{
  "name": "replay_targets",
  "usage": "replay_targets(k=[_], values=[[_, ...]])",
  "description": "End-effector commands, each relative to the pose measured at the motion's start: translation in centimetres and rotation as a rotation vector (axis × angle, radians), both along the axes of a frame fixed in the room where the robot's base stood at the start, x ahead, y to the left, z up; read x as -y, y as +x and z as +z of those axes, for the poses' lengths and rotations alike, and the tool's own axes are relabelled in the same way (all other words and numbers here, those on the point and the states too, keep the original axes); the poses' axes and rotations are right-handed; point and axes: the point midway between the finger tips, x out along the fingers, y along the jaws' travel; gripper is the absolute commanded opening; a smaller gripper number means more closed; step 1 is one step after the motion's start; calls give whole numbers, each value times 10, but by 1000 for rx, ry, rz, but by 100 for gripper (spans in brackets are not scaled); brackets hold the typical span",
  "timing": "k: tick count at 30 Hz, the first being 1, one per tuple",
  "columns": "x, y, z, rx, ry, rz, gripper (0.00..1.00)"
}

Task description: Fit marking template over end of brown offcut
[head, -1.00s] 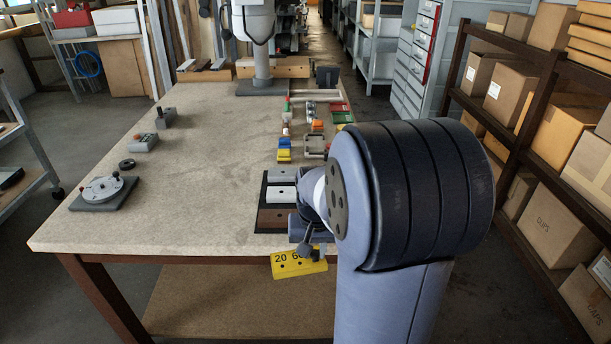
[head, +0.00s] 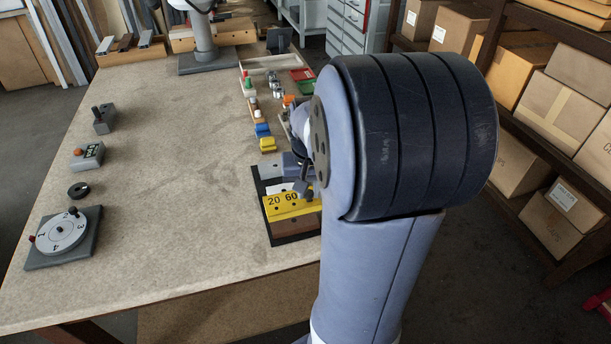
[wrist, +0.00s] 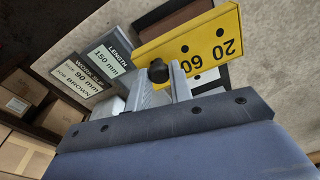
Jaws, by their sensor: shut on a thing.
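The marking template (head: 283,204) is a yellow plate with "20 60" and small holes. It is also in the wrist view (wrist: 190,45), with a black knob at its edge. My gripper (wrist: 163,88) is shut on it. In the head view the template is above the front part of the black tray and my arm hides its right end. The brown offcut (head: 296,228) lies in that tray, partly covered by the template in the head view. Its brown face shows beyond the template in the wrist view (wrist: 186,19). I cannot tell whether they touch.
The black tray (head: 267,233) also holds paler pieces. In the wrist view, a card (wrist: 86,82) reads 90 mm, job brown, and another (wrist: 110,53) reads length 150 mm. A numbered dial (head: 62,235) stands at the left. The table (head: 170,190) between is clear.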

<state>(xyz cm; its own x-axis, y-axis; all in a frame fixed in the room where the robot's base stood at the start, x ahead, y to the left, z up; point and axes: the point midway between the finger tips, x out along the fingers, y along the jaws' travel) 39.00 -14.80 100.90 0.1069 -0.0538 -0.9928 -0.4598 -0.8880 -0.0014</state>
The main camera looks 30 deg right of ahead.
Motion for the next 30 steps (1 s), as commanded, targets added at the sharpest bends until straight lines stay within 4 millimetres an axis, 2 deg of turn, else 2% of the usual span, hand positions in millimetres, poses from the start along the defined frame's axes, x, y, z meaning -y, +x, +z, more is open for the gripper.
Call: replay_targets(k=[11,30], values=[[-1,-2,0,9,16,0,0],[-1,-2,-48,8,14,2,0]])
